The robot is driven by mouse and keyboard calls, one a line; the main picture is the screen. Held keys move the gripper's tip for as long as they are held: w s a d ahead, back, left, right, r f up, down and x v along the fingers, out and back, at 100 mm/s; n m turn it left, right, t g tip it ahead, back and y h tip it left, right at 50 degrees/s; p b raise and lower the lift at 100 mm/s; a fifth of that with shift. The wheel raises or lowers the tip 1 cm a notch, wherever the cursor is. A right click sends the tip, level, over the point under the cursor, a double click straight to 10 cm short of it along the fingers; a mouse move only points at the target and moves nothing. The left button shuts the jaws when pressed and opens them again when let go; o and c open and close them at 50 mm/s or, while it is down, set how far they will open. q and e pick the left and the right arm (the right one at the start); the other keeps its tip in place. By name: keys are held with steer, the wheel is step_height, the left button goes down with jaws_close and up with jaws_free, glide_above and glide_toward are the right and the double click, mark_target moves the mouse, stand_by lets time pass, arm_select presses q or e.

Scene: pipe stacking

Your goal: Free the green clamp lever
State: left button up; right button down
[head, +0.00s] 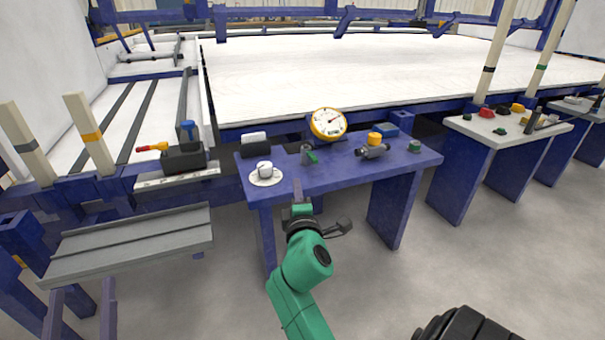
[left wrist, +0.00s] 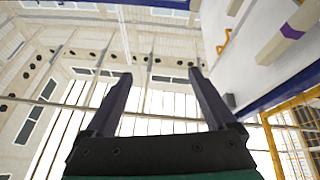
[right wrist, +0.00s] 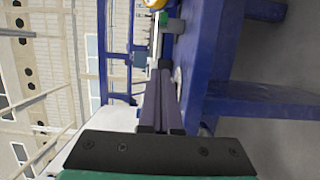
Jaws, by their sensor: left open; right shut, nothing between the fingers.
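The green clamp lever (head: 312,158) sits on a small dark grey clamp (head: 305,151) near the middle of the blue table (head: 345,178). A green part that looks like the lever (right wrist: 174,25) shows near the top of the right wrist view. My right gripper (head: 299,186) is shut and empty in front of the table's near edge, apart from the lever. It also shows in the right wrist view (right wrist: 163,74). My left gripper (left wrist: 160,78) is open and empty, facing the ceiling structure; I cannot make it out in the head view.
A white cup on a saucer (head: 265,173) and a black-and-white box (head: 255,144) stand left of the clamp. A round yellow-rimmed gauge (head: 327,123) is behind it.

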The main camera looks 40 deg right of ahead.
mark_target(310, 155)
arm_select(q)
step_height(310, 155, up, 10)
steer(key=s+a+m+t+h+b, duration=0.1)
steer(key=t+h, duration=0.1)
steer(key=t, duration=0.1)
arm_select(e)
steer(key=x, duration=1)
steer(key=shift+w+d, duration=0.1)
steer(key=d, duration=0.1)
steer(key=s+d, duration=0.1)
steer(key=d, duration=0.1)
steer(key=shift+s+p, duration=0.15)
steer(key=shift+p, duration=0.25)
arm_select(q)
step_height(310, 155, down, 8)
steer(key=w+g+y, duration=0.1)
steer(key=g, duration=0.1)
steer(key=shift+d+n+y, duration=0.4)
arm_select(e)
steer(key=shift+d, duration=0.2)
arm_select(q)
steer(key=shift+f, duration=0.1)
